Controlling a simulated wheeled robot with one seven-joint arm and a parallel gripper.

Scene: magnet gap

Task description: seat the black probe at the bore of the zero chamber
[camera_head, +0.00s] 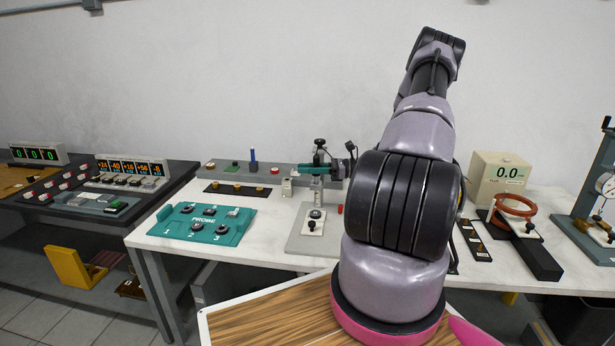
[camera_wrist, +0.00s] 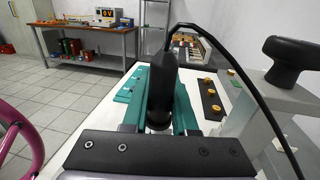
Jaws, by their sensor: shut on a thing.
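The black probe (camera_wrist: 157,82) stands out between my gripper's fingers in the wrist view, with a black cable curving from its top to the right. My gripper (camera_wrist: 166,112) is shut on it. In the head view my gripper (camera_head: 318,169) shows as a small teal and dark shape beside a stand with a black knob (camera_head: 320,143). The probe's tip is hidden. The teal probe tray (camera_head: 172,228), marked PROBE, lies to the left on the white table. I cannot tell surely which part is the zero chamber or see its bore.
A grey plate with a small black-knobbed holder (camera_head: 313,225) sits below the stand. A dark strip with yellow knobs (camera_head: 237,189) lies behind the tray. My arm hides the table's middle.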

